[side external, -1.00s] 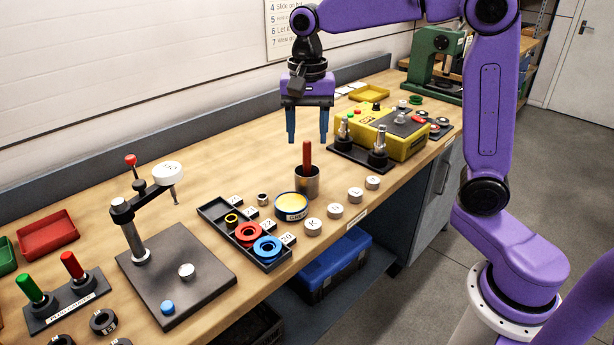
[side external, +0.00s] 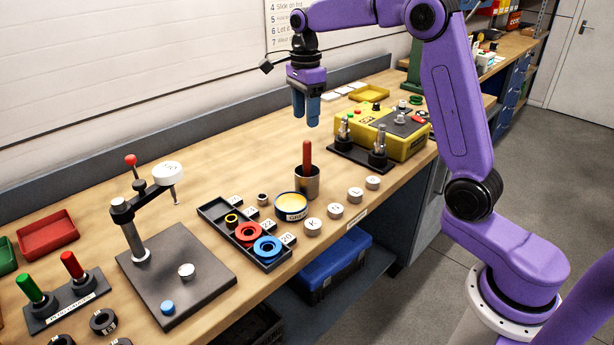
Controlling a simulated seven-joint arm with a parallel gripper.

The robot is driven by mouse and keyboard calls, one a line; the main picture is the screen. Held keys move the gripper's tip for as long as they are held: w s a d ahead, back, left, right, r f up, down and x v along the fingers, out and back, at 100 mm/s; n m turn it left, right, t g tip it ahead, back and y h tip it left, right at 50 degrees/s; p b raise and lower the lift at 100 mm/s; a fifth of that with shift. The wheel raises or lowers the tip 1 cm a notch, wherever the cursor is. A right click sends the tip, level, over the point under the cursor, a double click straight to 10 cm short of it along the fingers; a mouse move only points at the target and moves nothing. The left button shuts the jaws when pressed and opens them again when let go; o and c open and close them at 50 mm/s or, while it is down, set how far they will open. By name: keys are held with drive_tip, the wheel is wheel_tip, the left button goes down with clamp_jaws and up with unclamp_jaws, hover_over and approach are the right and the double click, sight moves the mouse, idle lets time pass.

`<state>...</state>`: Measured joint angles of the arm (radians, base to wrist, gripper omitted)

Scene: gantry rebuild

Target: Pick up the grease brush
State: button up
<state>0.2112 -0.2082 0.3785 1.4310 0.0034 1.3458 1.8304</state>
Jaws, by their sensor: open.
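The grease brush (side external: 307,154) shows as a red handle standing upright in a small dark metal cup (side external: 307,183) on the wooden bench. Its lower end is hidden inside the cup. A tin with yellow contents (side external: 291,206) stands just in front of the cup, to its left. My gripper (side external: 306,122) hangs above the bench with its blue fingers pointing down, open and empty. In the picture its fingertips are just above the top of the red handle. I cannot tell from this one view how far behind or in front of it they are.
White round knobs (side external: 335,211) line the bench's front edge. A black tray with rings (side external: 243,235) and a lever press (side external: 175,265) stand to the left.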

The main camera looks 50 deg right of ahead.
hover_over(307, 166)
drive_tip(key=f, duration=0.7)
drive_tip(key=shift+w+d+f, duration=0.1)
drive_tip(key=shift+w+f, duration=0.05)
drive_tip(key=shift+w, duration=0.1)
drive_tip(key=shift+w+d+f, duration=0.1)
drive_tip(key=shift+d+f, duration=0.1)
drive_tip(key=shift+f, duration=1.1)
drive_tip(key=shift+w+d+f, duration=0.1)
drive_tip(key=shift+d+f, duration=0.05)
drive_tip(key=shift+f, duration=1.15)
clamp_jaws()
